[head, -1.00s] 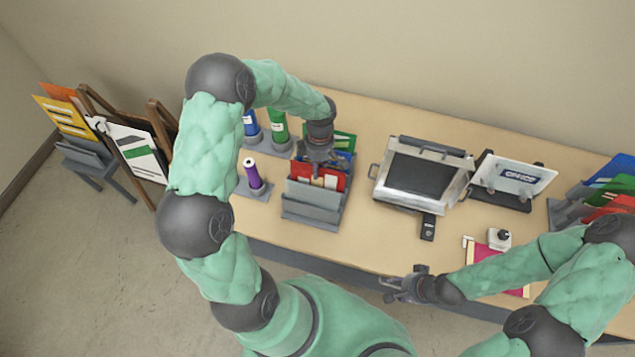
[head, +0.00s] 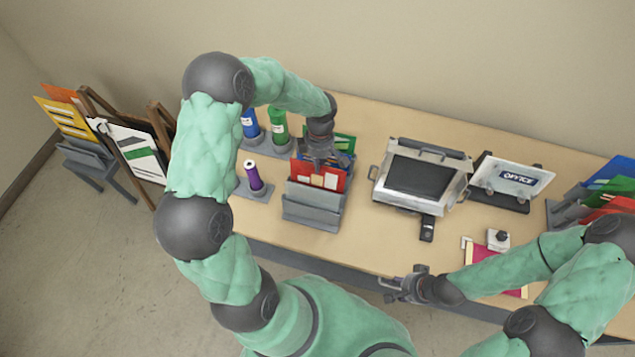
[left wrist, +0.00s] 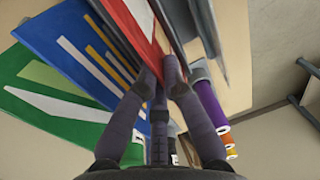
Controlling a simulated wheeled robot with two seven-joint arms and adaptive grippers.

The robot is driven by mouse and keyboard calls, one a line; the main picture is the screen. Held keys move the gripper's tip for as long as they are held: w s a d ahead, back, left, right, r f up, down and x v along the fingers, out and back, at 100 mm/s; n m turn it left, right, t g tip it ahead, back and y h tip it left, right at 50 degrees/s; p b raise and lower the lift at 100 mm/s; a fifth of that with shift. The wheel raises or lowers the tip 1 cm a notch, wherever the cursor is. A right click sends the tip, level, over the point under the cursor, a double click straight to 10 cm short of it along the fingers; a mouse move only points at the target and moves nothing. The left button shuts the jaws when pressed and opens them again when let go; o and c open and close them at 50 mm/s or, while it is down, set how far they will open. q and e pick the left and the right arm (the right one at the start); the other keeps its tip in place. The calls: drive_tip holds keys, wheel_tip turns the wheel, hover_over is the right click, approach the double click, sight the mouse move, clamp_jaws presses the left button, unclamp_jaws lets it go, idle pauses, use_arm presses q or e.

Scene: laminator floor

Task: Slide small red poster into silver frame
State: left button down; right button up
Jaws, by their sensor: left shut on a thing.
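The small red poster (head: 331,180) stands upright in the grey rack (head: 312,208) in the head view, with pale patches along its front. My left gripper (head: 318,166) is over its top edge and shut on it. In the left wrist view, my left fingertips (left wrist: 162,76) pinch the edge of the red poster (left wrist: 140,32). Its lower part is hidden in the rack. A silver-rimmed unit (head: 380,190) with a dark panel lies on the table to the right; I take it for the silver frame. My right gripper (head: 390,286) is open and empty at the table's front edge.
Blue (left wrist: 65,48) and green (left wrist: 45,115) posters stand beside the red one. An OFFICE sign (head: 518,178) and another poster rack (head: 565,213) are on the right. Table between rack and silver unit is clear.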

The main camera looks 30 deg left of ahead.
use_arm(q)
wheel_tip(320, 180, up, 9)
drive_tip(key=p, duration=0.4)
drive_tip(key=shift+w, duration=0.45)
drive_tip(key=shift+a, duration=0.15)
